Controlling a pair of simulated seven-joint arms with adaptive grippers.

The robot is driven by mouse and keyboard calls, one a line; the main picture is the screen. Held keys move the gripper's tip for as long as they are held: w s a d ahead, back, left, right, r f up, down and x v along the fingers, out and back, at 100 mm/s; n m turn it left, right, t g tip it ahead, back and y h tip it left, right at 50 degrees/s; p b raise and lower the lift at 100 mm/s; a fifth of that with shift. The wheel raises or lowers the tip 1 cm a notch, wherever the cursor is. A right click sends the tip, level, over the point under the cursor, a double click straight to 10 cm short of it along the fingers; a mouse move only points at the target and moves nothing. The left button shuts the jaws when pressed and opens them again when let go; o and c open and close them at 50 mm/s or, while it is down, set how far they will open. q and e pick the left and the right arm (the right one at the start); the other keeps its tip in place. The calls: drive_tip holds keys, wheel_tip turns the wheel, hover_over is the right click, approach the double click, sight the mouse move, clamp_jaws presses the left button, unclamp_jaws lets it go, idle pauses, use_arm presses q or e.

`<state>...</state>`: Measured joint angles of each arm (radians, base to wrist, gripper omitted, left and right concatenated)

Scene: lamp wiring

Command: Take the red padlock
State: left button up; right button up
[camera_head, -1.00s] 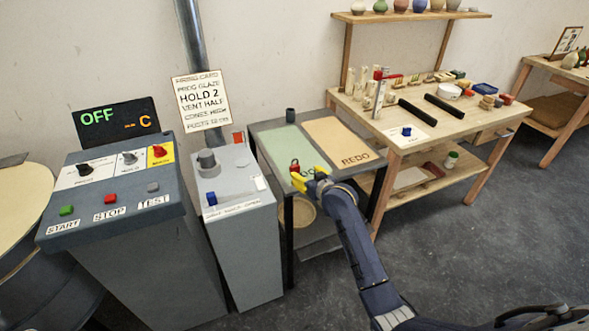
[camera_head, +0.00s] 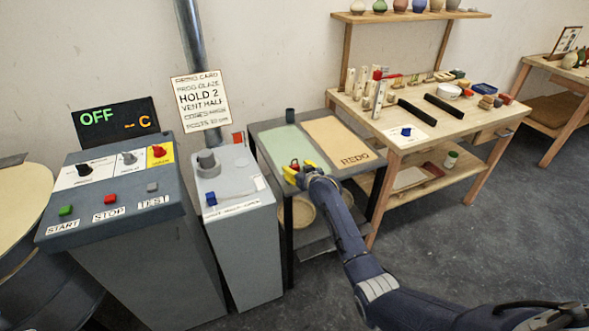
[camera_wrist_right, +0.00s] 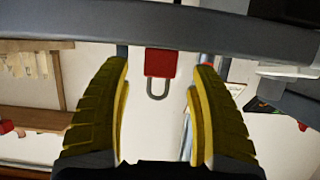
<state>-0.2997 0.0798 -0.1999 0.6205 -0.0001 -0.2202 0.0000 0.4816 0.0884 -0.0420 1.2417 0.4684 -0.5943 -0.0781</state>
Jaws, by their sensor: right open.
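The red padlock (camera_wrist_right: 160,62) shows in the right wrist view with its grey shackle (camera_wrist_right: 158,88) pointing down in the picture. It lies between the lines of the two yellow fingers, beyond their tips. In the head view the padlock (camera_head: 295,163) is a small dark red spot at the small table, partly hidden by my right gripper. My right gripper (camera_head: 301,172) has yellow fingers and is open, at the front of the table near the green panel; it also shows in the right wrist view (camera_wrist_right: 160,75). Nothing is held. My left gripper is not in view.
A wooden workbench (camera_head: 420,130) with many small items stands to the right.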

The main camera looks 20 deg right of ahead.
drive_tip(key=shift+x, duration=1.45)
drive_tip(key=shift+c, duration=0.2)
drive_tip(key=c, duration=1.3)
